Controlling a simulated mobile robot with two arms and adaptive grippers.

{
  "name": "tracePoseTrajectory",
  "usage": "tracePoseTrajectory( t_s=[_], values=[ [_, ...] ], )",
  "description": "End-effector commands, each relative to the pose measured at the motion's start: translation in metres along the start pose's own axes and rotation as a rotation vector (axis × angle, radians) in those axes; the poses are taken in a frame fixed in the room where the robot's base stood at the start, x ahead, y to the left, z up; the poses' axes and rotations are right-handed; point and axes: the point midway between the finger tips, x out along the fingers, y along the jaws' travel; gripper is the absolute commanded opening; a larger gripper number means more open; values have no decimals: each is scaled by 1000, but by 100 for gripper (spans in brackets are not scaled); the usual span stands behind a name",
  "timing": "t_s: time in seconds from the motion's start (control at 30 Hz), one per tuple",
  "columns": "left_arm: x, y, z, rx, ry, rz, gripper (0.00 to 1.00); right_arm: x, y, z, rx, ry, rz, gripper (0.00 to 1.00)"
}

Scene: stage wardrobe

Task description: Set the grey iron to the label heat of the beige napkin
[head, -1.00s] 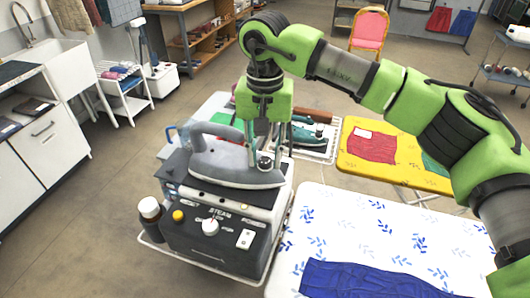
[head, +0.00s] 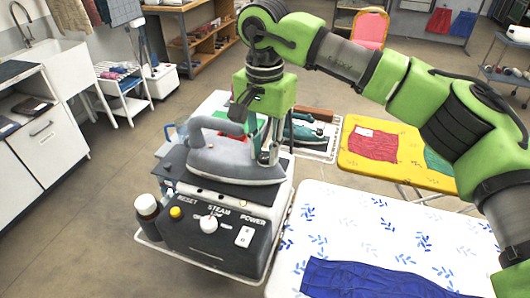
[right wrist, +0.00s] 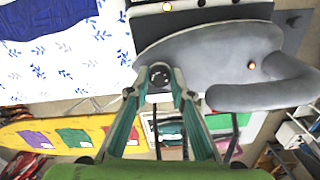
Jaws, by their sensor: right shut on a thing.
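The grey iron (head: 235,163) rests flat on top of a dark steam station (head: 215,235); it also shows large in the right wrist view (right wrist: 215,55). A small round dark dial (right wrist: 160,76) sits at the iron's edge. My right gripper (head: 268,158) points down at it, and in the right wrist view the fingertips (right wrist: 160,80) are closed on it from both sides. The dial's markings are too small or hidden to read. I cannot make out a beige napkin or its label. My left gripper is out of view.
The station's front has a yellow button (head: 176,212), a white knob (head: 208,223) and a power switch (head: 244,237). A brown bottle (head: 147,205) stands at its left. A teal iron (head: 305,132) sits behind. A yellow board (head: 400,172) and a white patterned board (head: 380,228) with blue cloth lie right.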

Motion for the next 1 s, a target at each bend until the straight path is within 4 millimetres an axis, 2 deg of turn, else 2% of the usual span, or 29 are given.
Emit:
tracePoseTrajectory(
  t_s=[0.2, 1.0],
  values=[
    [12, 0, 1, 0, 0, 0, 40, 1, -1, 0, 205, 0, -2, 0],
    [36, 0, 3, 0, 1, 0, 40, 0, -2, 0, 964, 0, -2, 0]
  ],
)
